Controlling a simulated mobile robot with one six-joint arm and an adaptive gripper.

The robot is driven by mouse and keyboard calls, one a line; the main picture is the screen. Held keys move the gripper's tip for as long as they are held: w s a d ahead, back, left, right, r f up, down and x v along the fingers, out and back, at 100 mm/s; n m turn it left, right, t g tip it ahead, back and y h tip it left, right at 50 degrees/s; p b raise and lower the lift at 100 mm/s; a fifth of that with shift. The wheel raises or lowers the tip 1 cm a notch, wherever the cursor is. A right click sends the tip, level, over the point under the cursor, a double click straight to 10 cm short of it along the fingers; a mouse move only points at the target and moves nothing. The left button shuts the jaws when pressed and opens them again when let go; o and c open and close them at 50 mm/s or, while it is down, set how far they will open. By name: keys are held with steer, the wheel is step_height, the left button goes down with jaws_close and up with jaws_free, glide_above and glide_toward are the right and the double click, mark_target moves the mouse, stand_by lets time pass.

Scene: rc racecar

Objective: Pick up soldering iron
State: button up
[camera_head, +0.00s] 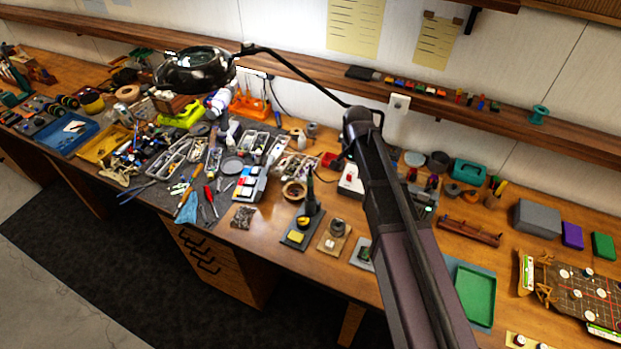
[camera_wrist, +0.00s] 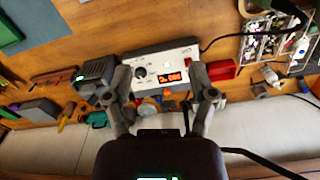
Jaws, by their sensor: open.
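In the head view, a dark soldering iron (camera_head: 311,186) appears to stand upright in its stand (camera_head: 296,240), which has a yellow sponge (camera_head: 296,236). The white soldering station (camera_head: 351,180) is just right of it, partly behind my arm. The wrist view shows the station (camera_wrist: 150,62) with its lit orange display and a black cable running up to the right. My gripper (camera_wrist: 165,88) is open and empty, with its fingers spread across the view of the station. I cannot make out the iron clearly in the wrist view. My fingertips are hidden in the head view.
A black magnifier lamp (camera_head: 195,70) on a long arm hangs over the bench. A red bin (camera_wrist: 222,69) is beside the station. Bare wood (camera_head: 265,262) shows in front.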

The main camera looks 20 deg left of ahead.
step_height(320, 180, up, 6)
steer(key=f+p, duration=0.1)
steer(key=p, duration=0.3)
glide_above(311, 170)
steer(key=shift+w+r+m, duration=0.1)
steer(key=shift+r+m, duration=0.15)
steer(key=shift+m, duration=0.15)
steer(key=shift+f, duration=0.1)
step_height(311, 170, down, 8)
steer(key=b, duration=0.8)
steer(key=shift+f, duration=0.25)
steer(key=shift+b, duration=0.35)
steer(key=shift+a+f+b, duration=0.1)
steer(key=shift+f+b, duration=2.4)
steer(key=shift+f, duration=0.1)
jaws_close()
